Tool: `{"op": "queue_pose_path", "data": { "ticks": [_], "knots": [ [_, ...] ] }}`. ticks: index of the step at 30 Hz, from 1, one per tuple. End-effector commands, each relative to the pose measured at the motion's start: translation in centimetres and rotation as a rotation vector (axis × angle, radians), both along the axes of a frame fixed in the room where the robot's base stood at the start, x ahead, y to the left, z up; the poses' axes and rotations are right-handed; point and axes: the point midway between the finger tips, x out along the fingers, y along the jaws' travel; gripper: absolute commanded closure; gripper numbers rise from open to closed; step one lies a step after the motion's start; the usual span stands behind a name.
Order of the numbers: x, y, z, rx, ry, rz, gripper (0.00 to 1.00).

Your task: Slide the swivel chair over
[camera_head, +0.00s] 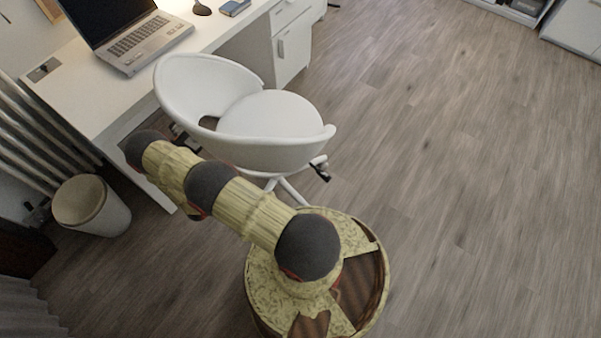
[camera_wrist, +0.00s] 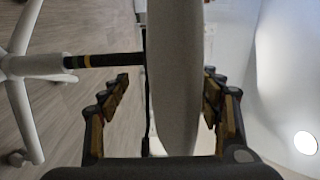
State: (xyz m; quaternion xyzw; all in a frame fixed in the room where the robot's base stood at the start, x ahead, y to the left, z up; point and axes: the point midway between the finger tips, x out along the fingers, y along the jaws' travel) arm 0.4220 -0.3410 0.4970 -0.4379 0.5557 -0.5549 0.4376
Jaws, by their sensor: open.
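The white swivel chair (camera_head: 270,118) stands at the desk, with its curved backrest toward my arm. In the wrist view, a pale slab of the chair (camera_wrist: 172,85) runs between the two fingers of my gripper (camera_wrist: 167,75). The fingers are apart, one on each side of the slab; I cannot tell whether either touches it. The chair's column and white star base with casters (camera_wrist: 30,75) show at the left of the wrist view. In the head view, my gripper is mostly hidden near the chair's left side.
The white desk (camera_head: 75,98) with a laptop (camera_head: 140,40) stands behind the chair, with a drawer cabinet (camera_head: 292,45) to its right. A waste bin (camera_head: 92,205) stands at the left, by the radiator (camera_head: 30,135). The wooden floor (camera_head: 450,170) on the right is clear.

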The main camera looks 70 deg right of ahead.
Motion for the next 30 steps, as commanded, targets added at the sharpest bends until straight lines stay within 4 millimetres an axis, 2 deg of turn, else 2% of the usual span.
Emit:
{"op": "queue_pose_path", "data": {
  "ticks": [21,25,30],
  "knots": [
    [2.4,9.5,0.0,0.000,-0.002,0.002,0.36],
    [2.6,10.6,0.0,0.000,-0.001,0.001,0.36],
    [2.6,10.9,0.0,0.000,-0.001,-0.001,0.36]
  ]
}}
